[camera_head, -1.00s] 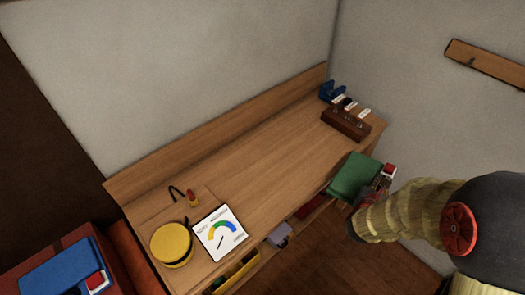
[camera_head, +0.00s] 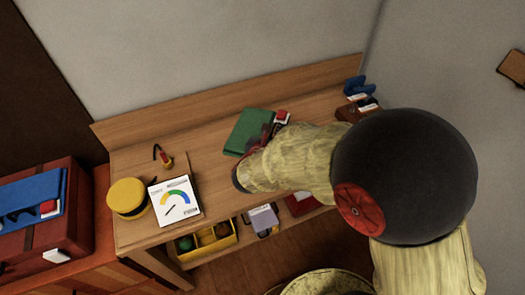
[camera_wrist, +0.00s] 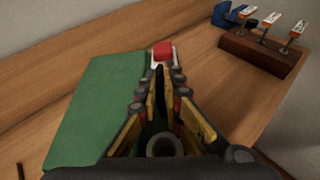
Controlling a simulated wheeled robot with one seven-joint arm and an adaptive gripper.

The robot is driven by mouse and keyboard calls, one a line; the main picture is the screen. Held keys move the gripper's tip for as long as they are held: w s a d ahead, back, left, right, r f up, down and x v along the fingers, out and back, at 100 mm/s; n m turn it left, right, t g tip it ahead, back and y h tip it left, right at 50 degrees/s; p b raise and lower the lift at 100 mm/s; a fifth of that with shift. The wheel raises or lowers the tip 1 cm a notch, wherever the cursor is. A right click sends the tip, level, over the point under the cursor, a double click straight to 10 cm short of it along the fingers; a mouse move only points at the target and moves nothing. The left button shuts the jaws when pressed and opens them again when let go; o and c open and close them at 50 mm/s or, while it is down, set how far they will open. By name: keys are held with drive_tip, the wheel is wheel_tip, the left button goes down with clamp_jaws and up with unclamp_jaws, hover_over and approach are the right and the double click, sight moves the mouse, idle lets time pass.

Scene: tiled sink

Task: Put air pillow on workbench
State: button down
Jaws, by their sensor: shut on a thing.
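The air pillow appears to be the flat green piece (camera_head: 247,133) with a red and white fitting (camera_head: 282,117) at one corner. In the head view it is over the middle of the wooden workbench (camera_head: 205,149). My gripper (camera_head: 263,146) is shut on it near the fitting. In the wrist view the green piece (camera_wrist: 93,112) spreads left of my gripper (camera_wrist: 160,75), with the red fitting (camera_wrist: 162,50) just beyond the fingertips. The part between the fingers is hidden. I cannot tell whether the pillow touches the bench top.
A yellow round container (camera_head: 126,197) and a gauge card (camera_head: 174,201) stand at the bench's left end. A dark wooden block with switches (camera_wrist: 258,50) and a blue item (camera_wrist: 228,15) are at the right end. A shelf below holds a yellow bin (camera_head: 207,240).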

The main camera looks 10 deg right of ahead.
drive_tip(key=shift+m+h, duration=0.5)
drive_tip(key=s+a+b, duration=0.1)
drive_tip(key=s+a, duration=0.1)
drive_tip(key=s+a+f+b, duration=0.1)
drive_tip(key=a, duration=0.1)
drive_tip(key=s+a+b, duration=0.1)
drive_tip(key=s+a, duration=0.1)
drive_tip(key=shift+s+a+f, duration=0.2)
drive_tip(key=shift+s+a, duration=0.1)
drive_tip(key=shift+a, duration=0.05)
drive_tip(key=shift+s+a+f, duration=0.2)
drive_tip(key=shift+s+a, duration=0.1)
drive_tip(key=shift+s, duration=0.15)
wheel_tip(320, 180, down, 10)
drive_tip(key=b, duration=0.4)
drive_tip(key=shift+r, duration=0.1)
drive_tip(key=c, duration=2)
unclamp_jaws()
drive_tip(key=shift+s, duration=0.1)
drive_tip(key=shift+o, duration=0.2)
drive_tip(key=p+v, duration=0.4)
drive_tip(key=v, duration=0.8)
